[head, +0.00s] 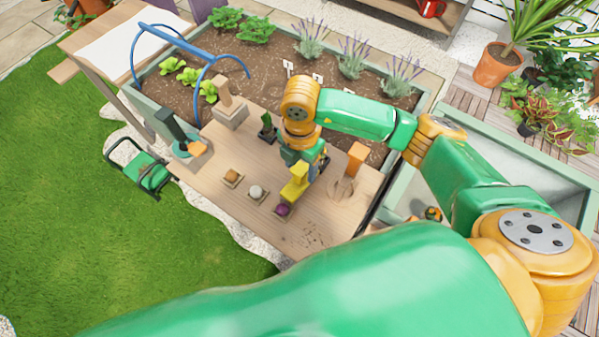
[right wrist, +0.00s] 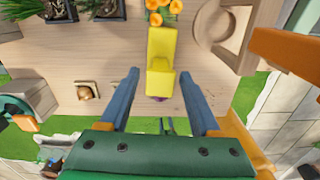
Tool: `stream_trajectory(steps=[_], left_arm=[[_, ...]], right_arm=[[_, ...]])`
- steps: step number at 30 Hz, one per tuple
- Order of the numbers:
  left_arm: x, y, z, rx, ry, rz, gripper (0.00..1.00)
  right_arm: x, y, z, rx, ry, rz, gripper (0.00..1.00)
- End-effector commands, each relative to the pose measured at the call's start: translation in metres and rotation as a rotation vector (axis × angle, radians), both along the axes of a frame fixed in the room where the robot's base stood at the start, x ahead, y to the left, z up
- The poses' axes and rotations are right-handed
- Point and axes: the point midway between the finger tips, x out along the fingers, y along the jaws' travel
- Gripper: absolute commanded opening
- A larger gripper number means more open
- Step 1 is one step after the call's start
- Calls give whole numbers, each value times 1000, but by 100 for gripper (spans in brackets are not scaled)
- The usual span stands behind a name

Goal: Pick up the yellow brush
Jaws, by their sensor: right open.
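The yellow brush (head: 294,187) stands on the wooden table, just below my right gripper (head: 308,158) in the head view. In the right wrist view the yellow brush (right wrist: 161,47) is seen from above, with its lower end between the tips of my right gripper (right wrist: 159,75). The two blue fingers are wide apart, with a clear gap on each side of the brush, and hold nothing. How far the fingertips are above the brush is hard to tell. My left gripper is not in view.
The wooden table (head: 215,200) carries small dishes with a brown, a white (head: 256,192) and a purple ball (head: 282,210). An orange-topped piece (head: 356,157) stands close right of the brush. A wooden block (head: 229,106) and the planter (head: 270,70) lie behind.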

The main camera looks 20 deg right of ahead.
Motion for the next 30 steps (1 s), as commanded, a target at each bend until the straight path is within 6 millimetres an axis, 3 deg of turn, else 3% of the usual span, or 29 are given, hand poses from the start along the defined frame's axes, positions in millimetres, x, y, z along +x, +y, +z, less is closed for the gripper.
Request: stream_trajectory(steps=[2,6,12,13,20,30], left_arm=[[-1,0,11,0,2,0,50],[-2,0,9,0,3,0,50],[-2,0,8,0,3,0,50],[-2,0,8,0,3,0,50],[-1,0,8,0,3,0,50],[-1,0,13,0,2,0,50]], right_arm=[[-2,0,-12,-2,6,-1,64],[-1,0,-35,1,2,0,64],[-1,1,-37,2,0,1,64],[-1,1,-37,2,0,1,61],[-1,1,-37,2,0,1,0],[-1,1,-31,2,0,1,0]])
